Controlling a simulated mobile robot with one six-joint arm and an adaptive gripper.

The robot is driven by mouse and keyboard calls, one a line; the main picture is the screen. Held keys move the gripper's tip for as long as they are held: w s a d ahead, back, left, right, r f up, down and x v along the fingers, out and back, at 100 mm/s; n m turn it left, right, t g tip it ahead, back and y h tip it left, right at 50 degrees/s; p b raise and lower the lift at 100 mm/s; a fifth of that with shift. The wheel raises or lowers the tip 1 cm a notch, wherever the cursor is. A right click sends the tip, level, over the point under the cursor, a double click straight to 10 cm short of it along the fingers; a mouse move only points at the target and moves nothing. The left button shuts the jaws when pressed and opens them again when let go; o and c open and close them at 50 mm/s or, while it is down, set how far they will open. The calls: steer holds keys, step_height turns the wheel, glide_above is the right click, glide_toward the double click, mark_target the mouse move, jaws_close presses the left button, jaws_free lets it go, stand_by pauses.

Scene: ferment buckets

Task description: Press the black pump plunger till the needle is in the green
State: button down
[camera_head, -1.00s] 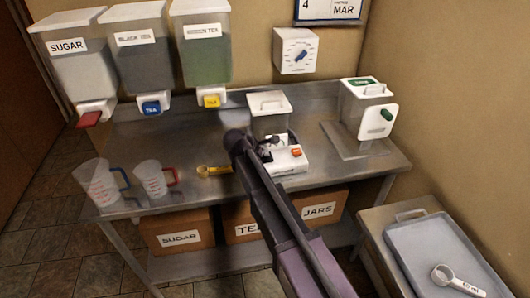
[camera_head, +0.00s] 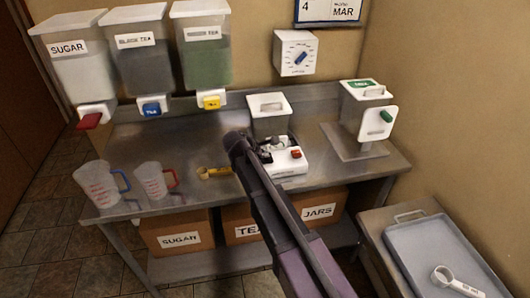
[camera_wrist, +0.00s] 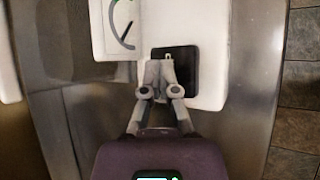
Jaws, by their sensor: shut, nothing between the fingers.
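The pump unit is a white box (camera_head: 285,163) with a red button, at the middle of the steel table. The wrist view looks down on its white top (camera_wrist: 208,85), where a black square part (camera_wrist: 185,70) that looks like the plunger shows. My gripper (camera_wrist: 158,68) is shut and empty, with its fingertips over the left side of this black part. I cannot tell whether they touch it. A gauge (camera_wrist: 123,25) with a green arc and a dark needle shows at upper left of the wrist view. The needle's exact place against the green is too small to read.
A lidded clear container (camera_head: 270,115) stands just behind the pump unit. A dispenser with a green knob (camera_head: 376,123) stands to the right. Two measuring jugs (camera_head: 98,184) and a yellow scoop (camera_head: 214,172) are on the left. A side cart holds a grey tray (camera_head: 415,250).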

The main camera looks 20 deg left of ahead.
steer(key=shift+r+p, duration=1.45)
steer(key=shift+r, duration=0.15)
step_height(320, 180, up, 5)
steer(key=p, duration=0.5)
stand_by(1.9)
